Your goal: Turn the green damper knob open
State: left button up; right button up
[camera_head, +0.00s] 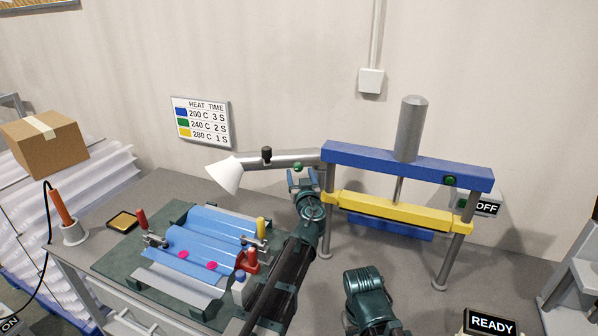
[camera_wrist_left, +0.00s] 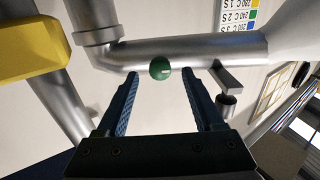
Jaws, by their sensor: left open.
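The green damper knob (camera_head: 298,167) is a small ball on the grey metal duct (camera_head: 280,158) near the blue press. In the left wrist view the green knob (camera_wrist_left: 159,68) lies between and just beyond the fingertips, against the duct (camera_wrist_left: 195,53). My left gripper (camera_head: 301,178) is open just below the knob in the head view. In the left wrist view its two blue fingers (camera_wrist_left: 161,78) stand apart with a gap on each side of the knob. Whether they touch it cannot be told. My right arm shows at the bottom middle, but its fingers are out of sight.
The blue and yellow press (camera_head: 405,168) stands right of the knob. A dark handle (camera_head: 267,155) sits on the duct to its left, beside a white hood (camera_head: 225,175). Blue corrugated sheet (camera_head: 200,245) lies clamped on a green board. Bench right of my left arm is partly clear.

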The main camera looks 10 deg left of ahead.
aim_at(298, 167)
pick_arm(q)
jog(key=shift+x, duration=1.35)
grip_shut()
